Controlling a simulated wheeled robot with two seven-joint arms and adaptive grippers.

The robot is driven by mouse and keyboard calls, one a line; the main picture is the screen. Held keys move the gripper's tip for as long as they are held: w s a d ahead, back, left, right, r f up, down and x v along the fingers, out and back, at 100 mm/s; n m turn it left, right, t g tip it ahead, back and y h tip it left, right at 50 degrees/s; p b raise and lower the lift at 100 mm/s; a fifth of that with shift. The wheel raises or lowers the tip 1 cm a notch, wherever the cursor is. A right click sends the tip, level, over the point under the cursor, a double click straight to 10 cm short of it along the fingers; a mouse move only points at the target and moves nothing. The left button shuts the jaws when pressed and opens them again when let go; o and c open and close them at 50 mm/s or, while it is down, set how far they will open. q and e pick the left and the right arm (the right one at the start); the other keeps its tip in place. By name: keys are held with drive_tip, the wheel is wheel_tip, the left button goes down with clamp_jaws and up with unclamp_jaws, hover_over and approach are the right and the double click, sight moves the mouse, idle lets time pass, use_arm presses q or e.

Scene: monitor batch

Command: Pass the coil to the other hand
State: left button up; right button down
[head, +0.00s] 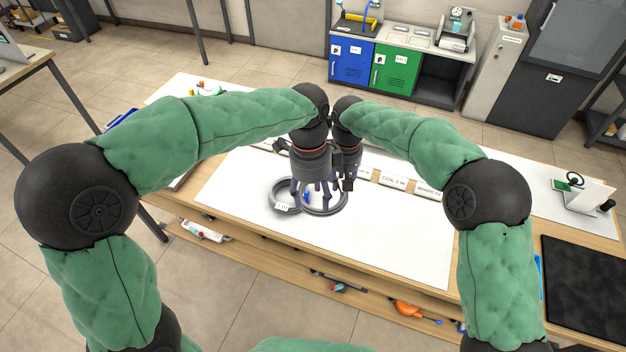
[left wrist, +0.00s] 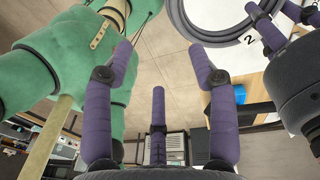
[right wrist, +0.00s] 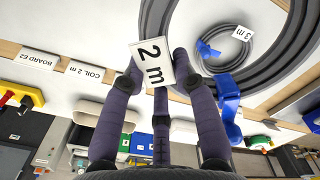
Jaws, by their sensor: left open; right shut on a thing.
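The grey coil (right wrist: 270,70) with a white "2 m" tag (right wrist: 152,62) is at the fingertips of my right gripper (right wrist: 155,72), which is shut on it at the tag. It also shows in the left wrist view (left wrist: 228,42), at the upper right beside the right gripper's fingers. In the head view this coil (head: 323,214) hangs below the two wrists. My left gripper (left wrist: 160,62) is open and empty, with the coil outside its fingers. In the head view the left gripper (head: 314,192) is close beside the right one, which it largely hides.
A second coil (right wrist: 214,64) with a "3 m" tag (right wrist: 242,34) lies on the white table top (head: 400,235). Label strips, including "COIL 2 m" (right wrist: 85,70), line the table's back. The right side of the mat is clear. A black pad (head: 582,285) lies far right.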

sight(313, 209)
use_arm(q)
drive_tip(key=shift+m+t+y, duration=0.4)
drive_tip(key=shift+m+t, duration=0.2)
drive_tip(key=shift+m, duration=0.3)
drive_tip(key=f, duration=0.3)
drive_tip(key=w+f, duration=0.1)
drive_tip(key=f, duration=0.5)
drive_tip(key=shift+w+a+f, duration=0.1)
drive_tip(key=shift+w+f, duration=0.2)
drive_tip(key=shift+w, duration=0.1)
clamp_jaws()
use_arm(e)
drive_tip(key=c, duration=0.9)
unclamp_jaws()
drive_tip(key=shift+r, duration=0.1)
